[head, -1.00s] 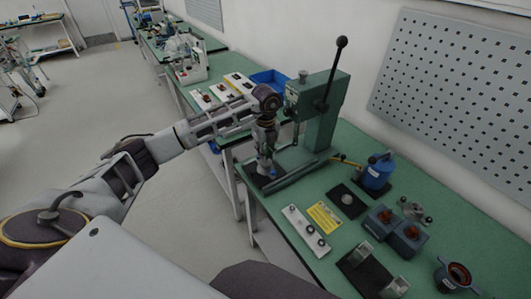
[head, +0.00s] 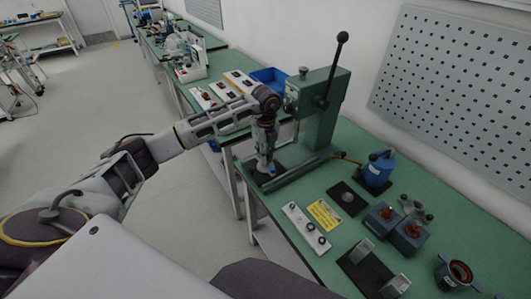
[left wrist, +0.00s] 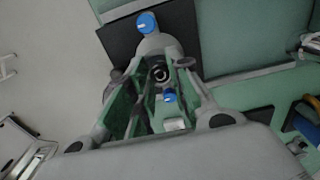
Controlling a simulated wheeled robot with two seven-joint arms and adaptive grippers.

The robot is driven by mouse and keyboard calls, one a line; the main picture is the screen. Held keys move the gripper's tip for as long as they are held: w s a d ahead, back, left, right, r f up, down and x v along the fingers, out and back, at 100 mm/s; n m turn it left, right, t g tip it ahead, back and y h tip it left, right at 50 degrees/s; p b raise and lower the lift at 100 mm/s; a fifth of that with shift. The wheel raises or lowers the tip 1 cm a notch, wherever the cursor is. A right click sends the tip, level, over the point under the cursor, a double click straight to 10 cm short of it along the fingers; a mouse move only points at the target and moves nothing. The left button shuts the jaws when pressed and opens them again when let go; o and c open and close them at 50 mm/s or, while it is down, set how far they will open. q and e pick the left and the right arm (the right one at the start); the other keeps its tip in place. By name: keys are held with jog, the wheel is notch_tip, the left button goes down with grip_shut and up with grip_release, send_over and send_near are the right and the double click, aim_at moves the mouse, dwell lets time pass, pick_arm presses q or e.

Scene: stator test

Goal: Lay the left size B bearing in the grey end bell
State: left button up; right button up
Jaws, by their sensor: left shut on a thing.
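My left gripper (head: 265,168) points down over the black pad beside the green press. In the left wrist view my left gripper (left wrist: 152,72) is shut on a small dark ring, the bearing (left wrist: 160,74), which shows between its fingers. The grey end bell (left wrist: 160,43), with blue-topped parts, lies below the fingers in that view. In the head view the gripper mostly hides it. I cannot tell whether the bearing touches the end bell. A white strip (head: 301,224) on the bench holds dark rings. My right gripper is not in view.
The green press (head: 320,110) with its long lever stands close to the right of my left gripper. A yellow card (head: 324,214), a blue canister (head: 377,170), blue blocks (head: 408,234) and a black plate with grey supports (head: 365,270) occupy the bench to the right.

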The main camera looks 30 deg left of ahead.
pick_arm(q)
jog(key=shift+f, duration=0.25)
dwell(0.5)
jog(key=o, duration=0.7)
jog(key=shift+o, duration=0.2)
jog(key=shift+r, duration=0.1)
notch_tip(320, 180, up, 12)
dwell(0.5)
dwell(1.1)
